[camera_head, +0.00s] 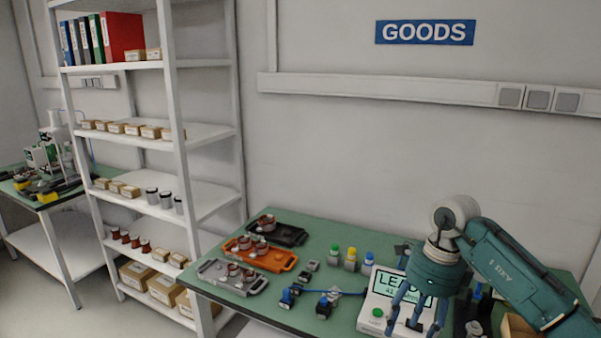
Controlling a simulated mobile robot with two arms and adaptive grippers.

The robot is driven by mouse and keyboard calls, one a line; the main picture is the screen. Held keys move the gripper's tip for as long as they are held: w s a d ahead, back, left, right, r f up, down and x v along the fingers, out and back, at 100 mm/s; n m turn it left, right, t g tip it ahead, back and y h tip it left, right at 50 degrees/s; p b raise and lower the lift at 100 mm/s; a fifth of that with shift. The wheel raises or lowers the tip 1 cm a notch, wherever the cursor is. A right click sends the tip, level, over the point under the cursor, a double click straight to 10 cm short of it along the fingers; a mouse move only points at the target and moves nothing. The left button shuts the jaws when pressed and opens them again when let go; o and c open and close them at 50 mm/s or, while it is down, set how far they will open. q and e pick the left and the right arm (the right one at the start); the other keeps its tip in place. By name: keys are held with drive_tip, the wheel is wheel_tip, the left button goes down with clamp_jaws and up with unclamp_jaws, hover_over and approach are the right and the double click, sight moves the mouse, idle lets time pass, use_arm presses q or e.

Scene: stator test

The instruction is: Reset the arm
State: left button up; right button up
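My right arm (510,272) comes in from the right, a teal arm bent down over the green table. Its gripper (415,318) points down with its blue fingers spread apart. I see nothing held between them. The fingers are in front of a white tester with a screen (378,298) and hide part of it; I cannot tell whether they touch it. My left arm and gripper are not in view.
A loaded white shelf (205,133) stands left.

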drive_tip(key=a+f+m+t+y+b, duration=0.15)
drive_tip(key=a+f+m+y, duration=0.25)
drive_tip(key=a+f+y, duration=0.45)
drive_tip(key=a+f+m+y+b, duration=0.25)
drive_tip(key=a+f+m, duration=0.2)
drive_tip(key=a, duration=0.75)
drive_tip(key=w+d+f+m+t+h+b, duration=0.15)
drive_tip(key=d+f+m+t, duration=0.3)
drive_tip(key=f+m, duration=0.5)
drive_tip(key=w+d+f+m+t+h+b, duration=0.15)
drive_tip(key=d+f+m+t, duration=0.35)
drive_tip(key=f+m, duration=0.5)
drive_tip(key=s+d+f+m+g+h, duration=0.1)
drive_tip(key=s+d+f+m+h, duration=0.35)
drive_tip(key=s+f, duration=0.65)
drive_tip(key=s+d+f+m+g+h, duration=0.1)
drive_tip(key=s+d+f+m+h, duration=0.35)
drive_tip(key=f, duration=1.05)
drive_tip(key=s+f+m+g, duration=0.2)
drive_tip(key=s+f, duration=0.2)
drive_tip(key=s, duration=0.8)
drive_tip(key=s+d+f+m+g+b, duration=0.1)
drive_tip(key=s+f+m+g, duration=0.2)
drive_tip(key=s, duration=0.9)
drive_tip(key=s+d+f+m+g+b, duration=0.1)
drive_tip(key=s+f, duration=0.5)
drive_tip(key=s, duration=0.6)
drive_tip(key=shift+s+d+f+m+g+h, duration=0.2)
drive_tip(key=shift+s+f+m+g+h, duration=0.15)
drive_tip(key=shift+m+g, duration=0.5)
